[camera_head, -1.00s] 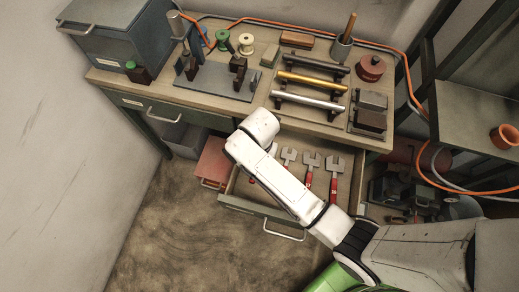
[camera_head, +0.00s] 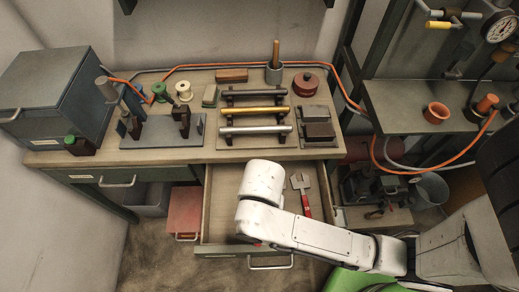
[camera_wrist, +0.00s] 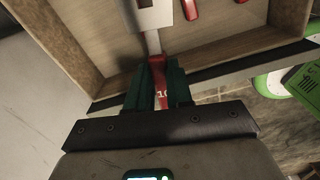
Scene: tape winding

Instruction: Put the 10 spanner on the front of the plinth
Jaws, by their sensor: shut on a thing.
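The 10 spanner (camera_wrist: 163,97) has a red handle marked 10 and a pale metal head. In the wrist view its handle lies between the dark green fingers of my gripper (camera_wrist: 165,72), which are shut on it. The head end points toward the drawer interior at the top of the picture. In the head view my arm hides the gripper and this spanner. The plinth is not labelled. A grey base plate (camera_head: 160,142) with dark uprights stands on the bench, but I cannot tell whether it is the plinth.
An open wooden drawer (camera_head: 222,205) lies below the bench, with another red-handled spanner (camera_head: 305,200) inside. The bench (camera_head: 70,156) holds three bars on a rack (camera_head: 254,111), spools and a grey case (camera_head: 72,95). An orange hose (camera_head: 240,65) runs behind.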

